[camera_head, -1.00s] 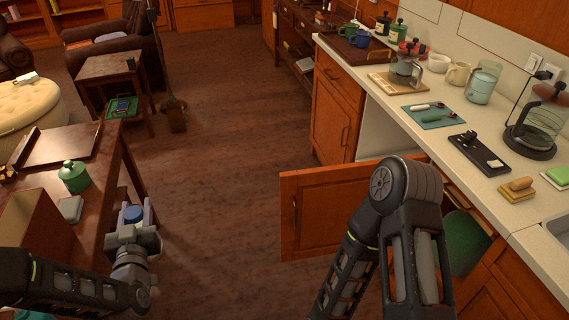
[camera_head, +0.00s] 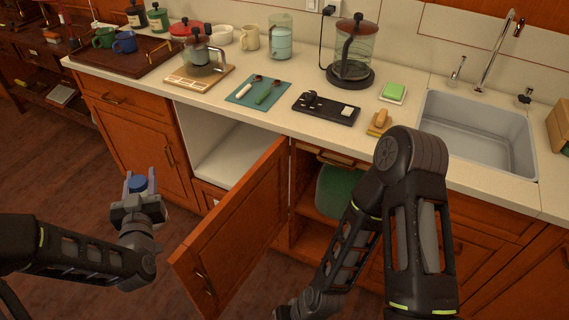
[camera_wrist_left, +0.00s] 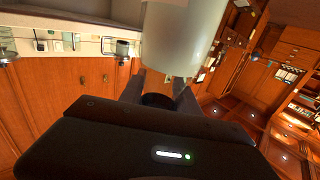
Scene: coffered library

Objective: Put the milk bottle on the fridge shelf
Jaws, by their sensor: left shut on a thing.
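The milk bottle shows its blue cap (camera_head: 138,183) in the head view, upright between the fingers of my left gripper (camera_head: 139,198). In the left wrist view the pale bottle (camera_wrist_left: 180,40) fills the top middle, with the dark fingers below it. My left gripper is shut on it, in front of the counter and left of the open door. The fridge compartment (camera_head: 228,158) has a white interior under the counter. Its wooden door (camera_head: 232,238) stands open toward me.
An open cupboard with a green bin (camera_head: 338,190) is right of the door. The counter (camera_head: 290,80) holds a kettle (camera_head: 351,52), a dark tray (camera_head: 326,108), a blue mat (camera_head: 256,90) and a sink (camera_head: 478,130). The floor (camera_head: 70,185) at left is clear.

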